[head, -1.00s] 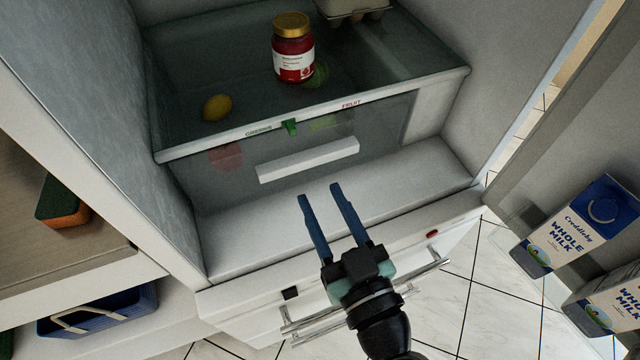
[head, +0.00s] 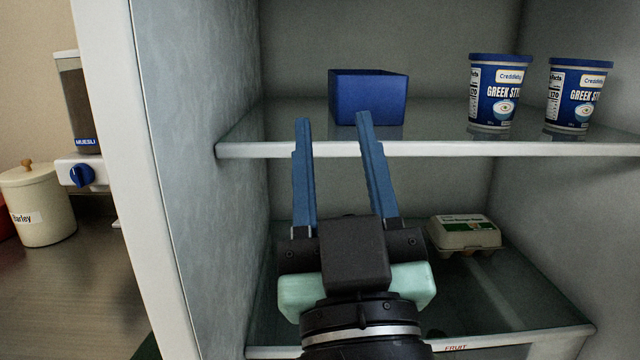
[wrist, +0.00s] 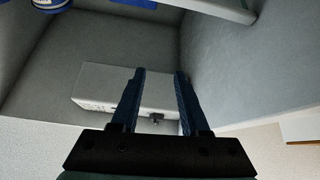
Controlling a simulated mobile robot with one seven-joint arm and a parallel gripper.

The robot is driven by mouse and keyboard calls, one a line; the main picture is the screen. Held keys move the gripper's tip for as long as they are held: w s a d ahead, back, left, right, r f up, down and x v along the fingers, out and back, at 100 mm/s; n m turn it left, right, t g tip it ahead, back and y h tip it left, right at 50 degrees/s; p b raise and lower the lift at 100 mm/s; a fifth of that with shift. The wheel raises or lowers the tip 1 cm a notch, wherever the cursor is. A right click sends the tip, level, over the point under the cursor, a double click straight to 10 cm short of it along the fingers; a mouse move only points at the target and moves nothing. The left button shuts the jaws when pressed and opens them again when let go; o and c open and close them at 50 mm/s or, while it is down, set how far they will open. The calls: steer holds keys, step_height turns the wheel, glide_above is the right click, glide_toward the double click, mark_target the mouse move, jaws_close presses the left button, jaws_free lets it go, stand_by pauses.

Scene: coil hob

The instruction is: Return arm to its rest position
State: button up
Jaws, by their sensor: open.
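My gripper (head: 333,118) is in the middle of the head view, inside or in front of the open fridge. Its two blue fingers are apart, with nothing between them. They point up and away, and in the picture their tips overlap the front of the upper glass shelf (head: 450,150) below a blue box. I cannot tell how far they are from the shelf. In the wrist view my gripper (wrist: 160,72) is also open and empty, in front of a pale box-shaped fitting (wrist: 120,88) with a small dark knob.
The blue box (head: 368,95) and two yogurt tubs (head: 495,95) (head: 577,97) stand on the upper shelf. An egg carton (head: 463,234) sits on the lower shelf. The fridge's left wall (head: 195,150) is close by. A counter with a barley jar (head: 40,205) and muesli dispenser (head: 75,110) is outside left.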

steer(key=s+r+m+t+h+p, duration=0.1)
steer(key=s+r+p, duration=0.1)
steer(key=r+p, duration=0.7)
steer(key=s+a+r+m+t+h+p, duration=0.1)
steer(key=s+r+p, duration=0.2)
steer(key=r+p, duration=0.5)
step_height(320, 180, up, 10)
steer(key=shift+a+r+t+p, duration=0.15)
steer(key=shift+r+t+p, duration=0.05)
steer(key=shift+t+p, duration=0.2)
